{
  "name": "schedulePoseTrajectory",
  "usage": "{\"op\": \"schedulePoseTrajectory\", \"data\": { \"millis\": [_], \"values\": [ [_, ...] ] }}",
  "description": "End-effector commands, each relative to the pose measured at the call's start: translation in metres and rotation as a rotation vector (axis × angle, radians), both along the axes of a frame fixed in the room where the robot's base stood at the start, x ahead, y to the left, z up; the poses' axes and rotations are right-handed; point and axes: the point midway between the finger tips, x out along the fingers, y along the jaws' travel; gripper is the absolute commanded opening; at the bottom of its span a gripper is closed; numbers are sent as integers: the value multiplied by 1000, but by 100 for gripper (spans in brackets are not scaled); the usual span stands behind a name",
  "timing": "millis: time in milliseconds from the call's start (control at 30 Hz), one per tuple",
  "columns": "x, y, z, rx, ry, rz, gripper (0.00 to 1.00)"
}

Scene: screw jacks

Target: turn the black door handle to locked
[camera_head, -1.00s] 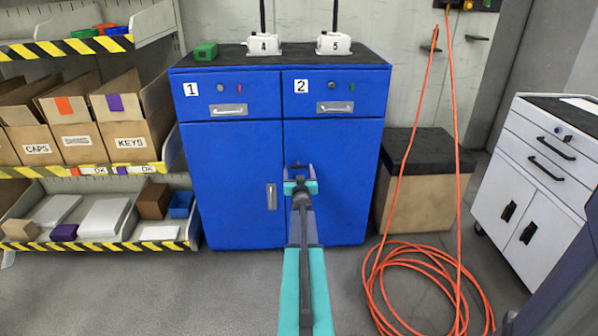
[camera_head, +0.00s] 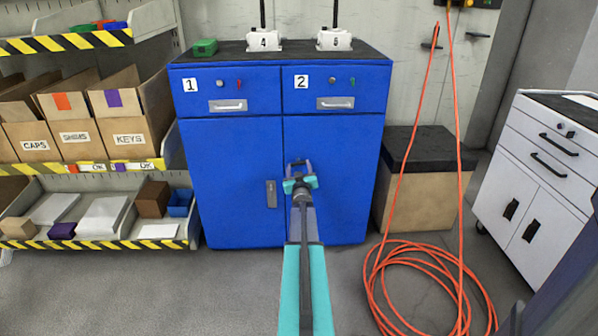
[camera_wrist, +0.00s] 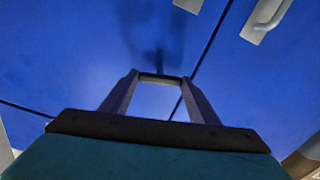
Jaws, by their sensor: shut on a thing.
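The blue cabinet (camera_head: 232,160) has two lower doors under two drawers. My gripper (camera_head: 299,165) is at the right door, near its inner edge and below drawer 2. Its fingers reach to the black door handle, which is mostly hidden behind them in the head view. In the wrist view, the black handle (camera_wrist: 160,79) shows as a short dark bar spanning the two fingertips. My gripper (camera_wrist: 160,84) is shut on it. The bar lies nearly level in that view, against the blue door front. Which end position the handle is in cannot be told.
A silver pull (camera_head: 271,194) is on the left door, left of my gripper. Drawer pulls (camera_head: 336,103) sit above. A crate with a black top (camera_head: 420,180) and a coiled orange hose (camera_head: 430,280) are to the right. Shelves with boxes (camera_head: 118,120) stand left.

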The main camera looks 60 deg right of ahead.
Motion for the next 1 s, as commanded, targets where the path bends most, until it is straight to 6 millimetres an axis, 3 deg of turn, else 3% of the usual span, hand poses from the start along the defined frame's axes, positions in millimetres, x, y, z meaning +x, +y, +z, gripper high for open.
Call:
{"op": "schedulePoseTrajectory", "data": {
  "millis": [1000],
  "values": [
    [2,1,-3,-556,771,1,32]
  ]
}}
